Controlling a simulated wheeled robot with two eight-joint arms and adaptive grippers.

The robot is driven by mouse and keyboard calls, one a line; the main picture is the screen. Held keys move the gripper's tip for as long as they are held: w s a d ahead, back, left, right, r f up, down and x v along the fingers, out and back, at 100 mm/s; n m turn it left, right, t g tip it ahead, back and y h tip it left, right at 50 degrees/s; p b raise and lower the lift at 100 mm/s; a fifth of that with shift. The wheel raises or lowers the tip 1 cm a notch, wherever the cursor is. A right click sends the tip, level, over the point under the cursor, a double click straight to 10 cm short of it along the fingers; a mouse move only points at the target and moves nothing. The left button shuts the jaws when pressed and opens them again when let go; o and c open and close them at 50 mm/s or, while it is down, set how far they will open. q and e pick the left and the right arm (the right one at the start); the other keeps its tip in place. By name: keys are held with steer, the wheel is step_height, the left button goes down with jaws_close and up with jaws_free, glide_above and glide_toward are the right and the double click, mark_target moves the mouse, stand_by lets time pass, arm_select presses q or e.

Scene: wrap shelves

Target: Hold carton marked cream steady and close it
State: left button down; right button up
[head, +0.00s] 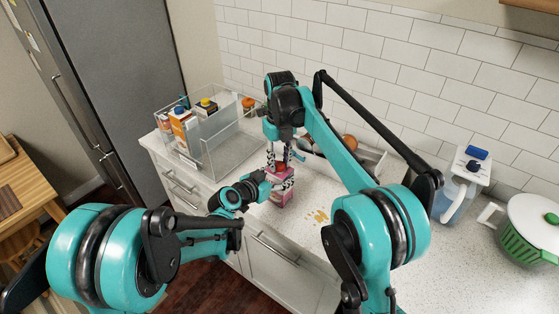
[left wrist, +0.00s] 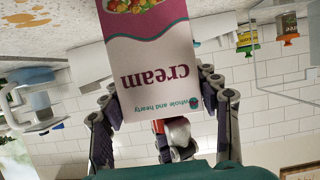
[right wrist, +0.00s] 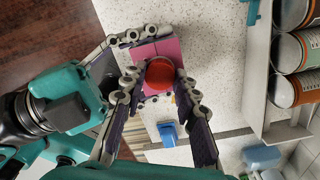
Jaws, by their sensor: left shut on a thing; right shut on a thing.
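The pink and white carton marked cream (head: 285,197) stands on the white counter. My left gripper (head: 266,184) is shut on its body from the side. In the left wrist view the carton (left wrist: 155,55) fills the space between the fingers, its lettering upside down. A round red cap (right wrist: 160,73) sits at the carton's pink top (right wrist: 146,52). My right gripper (right wrist: 162,76) comes from above with its fingers on both sides of the cap and is shut on it. Its fingers partly hide the cap in the head view (head: 281,168). I cannot tell how tight the cap sits.
A clear divided bin (head: 215,150) with cartons and bottles stands behind to the left. A white tray (head: 372,160) with jars lies behind my right arm. A blue-lidded jug (head: 460,183) and a green-white pot (head: 528,232) stand at right. The counter's front edge is close.

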steer(key=shift+m, duration=0.4)
steer(key=o, duration=0.7)
steer(key=shift+r, duration=2.25)
steer(key=shift+n, duration=0.3)
steer(key=shift+c, duration=0.4)
